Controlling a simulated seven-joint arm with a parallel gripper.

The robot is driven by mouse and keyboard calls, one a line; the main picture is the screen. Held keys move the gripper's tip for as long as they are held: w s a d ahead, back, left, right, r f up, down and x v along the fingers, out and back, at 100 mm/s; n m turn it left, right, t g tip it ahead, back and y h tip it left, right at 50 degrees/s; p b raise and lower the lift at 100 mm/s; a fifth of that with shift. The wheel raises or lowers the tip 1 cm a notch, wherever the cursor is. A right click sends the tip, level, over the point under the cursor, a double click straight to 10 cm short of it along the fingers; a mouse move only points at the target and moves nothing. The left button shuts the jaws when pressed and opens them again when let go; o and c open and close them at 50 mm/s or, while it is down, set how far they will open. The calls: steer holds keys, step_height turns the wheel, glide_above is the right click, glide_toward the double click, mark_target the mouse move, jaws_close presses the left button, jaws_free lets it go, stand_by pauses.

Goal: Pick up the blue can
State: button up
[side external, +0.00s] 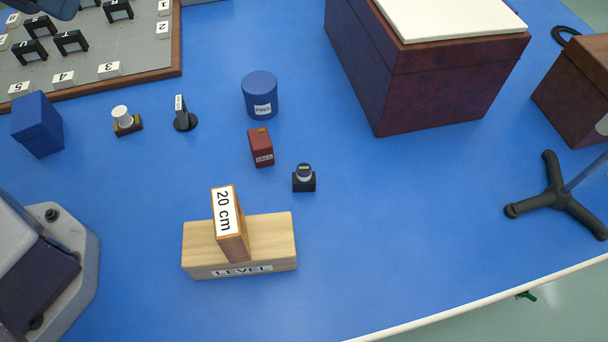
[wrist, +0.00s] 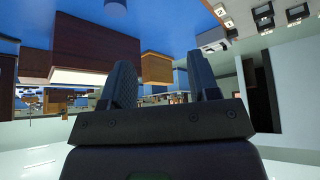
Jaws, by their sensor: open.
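The blue can (side external: 260,97) is a short upright cylinder with a white label reading PINS. It stands on the blue bench top, above the middle of the side external view. My gripper (wrist: 158,64) shows in the wrist view with its two dark fingers spread apart and nothing between them. The wrist view looks upside down, with the bench along the top. I cannot make out the can for sure there. In the side external view I cannot clearly make out my fingers, so their distance from the can is unclear.
A small red box (side external: 261,148) stands just below the can, with a small black-based item (side external: 304,179) beyond it. A dark stand (side external: 184,116) is to its left. A large dark red box (side external: 445,85) is to the right. A wooden LEVEL block (side external: 275,235) is in front.

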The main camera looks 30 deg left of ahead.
steer(key=w+d+f+n+h, duration=0.15)
steer(key=w+d+f, duration=0.25)
steer(key=w+f, duration=0.4)
steer(key=n+t+h, duration=0.2)
steer(key=n+h, duration=0.8)
steer(key=n, duration=0.3)
glide_toward(297, 172)
steer(key=w+d+r, duration=0.1)
steer(key=w+d, duration=0.1)
steer(key=w, duration=0.1)
steer(key=d+r+n+t+h, duration=0.1)
steer(key=d+r+n+t, duration=0.15)
steer(key=n+t, duration=0.6)
step_height(297, 172, down, 8)
steer(key=n+g, duration=0.2)
steer(key=g, duration=0.1)
steer(key=shift+s+d+r+n, duration=0.15)
steer(key=shift+d+r+n, duration=0.05)
steer(key=shift+n, duration=0.2)
steer(key=shift+x, duration=2.45)
steer(key=c, duration=1)
